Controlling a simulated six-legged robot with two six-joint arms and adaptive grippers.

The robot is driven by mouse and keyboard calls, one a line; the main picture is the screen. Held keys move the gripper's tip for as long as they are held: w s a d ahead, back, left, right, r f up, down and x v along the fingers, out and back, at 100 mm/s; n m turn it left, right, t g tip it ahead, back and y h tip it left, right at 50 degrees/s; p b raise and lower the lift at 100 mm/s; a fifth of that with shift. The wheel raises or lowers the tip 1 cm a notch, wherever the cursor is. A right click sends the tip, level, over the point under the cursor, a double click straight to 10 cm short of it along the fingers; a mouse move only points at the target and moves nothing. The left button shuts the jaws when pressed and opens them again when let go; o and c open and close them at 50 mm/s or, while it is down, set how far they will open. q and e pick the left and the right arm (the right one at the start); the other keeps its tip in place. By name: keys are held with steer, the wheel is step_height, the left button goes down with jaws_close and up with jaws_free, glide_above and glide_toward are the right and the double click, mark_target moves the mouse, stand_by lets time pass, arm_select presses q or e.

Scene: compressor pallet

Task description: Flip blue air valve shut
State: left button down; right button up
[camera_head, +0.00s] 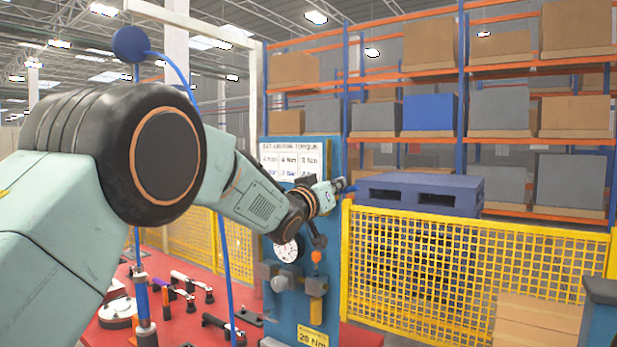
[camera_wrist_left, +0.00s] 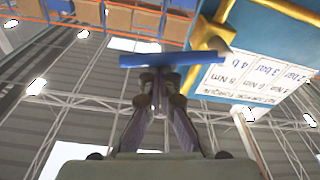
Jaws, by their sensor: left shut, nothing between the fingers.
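The blue valve handle (camera_wrist_left: 150,60) shows in the left wrist view as a flat bar running crosswise just beyond my fingertips. Its right end meets a brass-yellow fitting (camera_wrist_left: 217,46) on the yellow pipe. In the head view only a small blue part of the handle (camera_head: 349,189) shows at the right edge of the blue panel (camera_head: 335,285). My left gripper (camera_head: 325,192) is shut and empty, its tips close to the handle; it also shows in the left wrist view (camera_wrist_left: 160,76). I cannot tell whether the tips touch the handle. My right gripper is out of view.
The panel carries a white torque sign (camera_head: 290,158), a gauge (camera_head: 286,250) and regulator parts (camera_head: 316,284). A red table (camera_head: 180,325) with tools stands below my arm. A yellow mesh fence (camera_head: 440,270) and a blue pallet stack (camera_head: 425,185) lie to the right.

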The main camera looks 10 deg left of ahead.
arm_select(q)
steer(key=shift+s+d+f+m+b, duration=0.15)
steer(key=shift+f+m+b, duration=0.3)
steer(key=shift+f+m, duration=0.5)
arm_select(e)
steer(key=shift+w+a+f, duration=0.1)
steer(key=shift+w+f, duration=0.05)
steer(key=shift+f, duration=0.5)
arm_select(q)
steer(key=shift+d, duration=0.2)
steer(key=shift+r, duration=0.1)
step_height(320, 180, up, 4)
steer(key=p, duration=0.4)
steer(key=b+v, duration=0.4)
steer(key=v, duration=0.5)
steer(key=shift+a, duration=0.3)
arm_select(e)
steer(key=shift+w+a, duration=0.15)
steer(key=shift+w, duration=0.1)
